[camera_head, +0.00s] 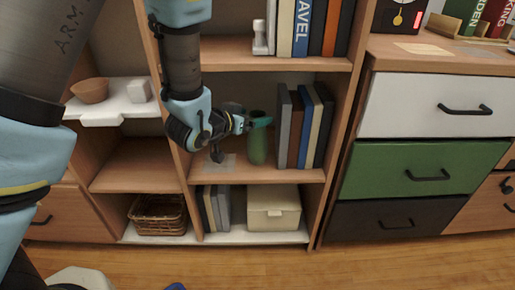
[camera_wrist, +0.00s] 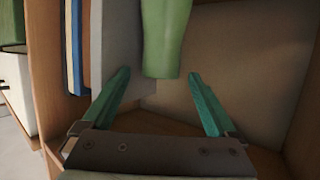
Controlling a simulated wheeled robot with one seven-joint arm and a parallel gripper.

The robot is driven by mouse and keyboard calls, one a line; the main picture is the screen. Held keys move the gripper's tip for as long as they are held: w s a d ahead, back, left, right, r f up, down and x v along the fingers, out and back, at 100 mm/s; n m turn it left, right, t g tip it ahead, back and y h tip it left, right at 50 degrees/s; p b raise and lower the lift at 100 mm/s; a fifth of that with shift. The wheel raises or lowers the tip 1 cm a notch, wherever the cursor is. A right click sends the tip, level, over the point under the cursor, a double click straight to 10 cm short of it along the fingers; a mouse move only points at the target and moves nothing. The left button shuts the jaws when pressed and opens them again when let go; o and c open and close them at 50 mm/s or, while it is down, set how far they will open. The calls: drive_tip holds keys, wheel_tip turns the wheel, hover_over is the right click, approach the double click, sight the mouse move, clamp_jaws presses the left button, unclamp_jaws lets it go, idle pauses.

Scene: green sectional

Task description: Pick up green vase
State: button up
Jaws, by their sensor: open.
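The green vase (camera_head: 258,147) stands upright on the middle shelf, left of a row of books. My gripper (camera_head: 259,122) reaches in from the left at the height of the vase's upper part. One teal finger crosses in front of the vase there and hides part of it. The wrist view looks upside down, and the vase (camera_wrist: 165,40) comes in from the top edge. Its near end lies between the fingertips of my open gripper (camera_wrist: 160,73), with a gap on each side. I cannot tell how deep the vase sits between the fingers.
Upright books (camera_head: 305,128) stand close right of the vase; they also show in the wrist view (camera_wrist: 78,45). A shelf board (camera_head: 290,66) runs above and a wooden side panel stands left. A lidded box (camera_head: 273,209) sits below. A small dark object (camera_head: 217,153) stands left of the vase.

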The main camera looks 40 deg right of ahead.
sight(261, 115)
drive_tip(key=x, duration=0.3)
drive_tip(key=shift+f, duration=0.2)
clamp_jaws()
idle(0.6)
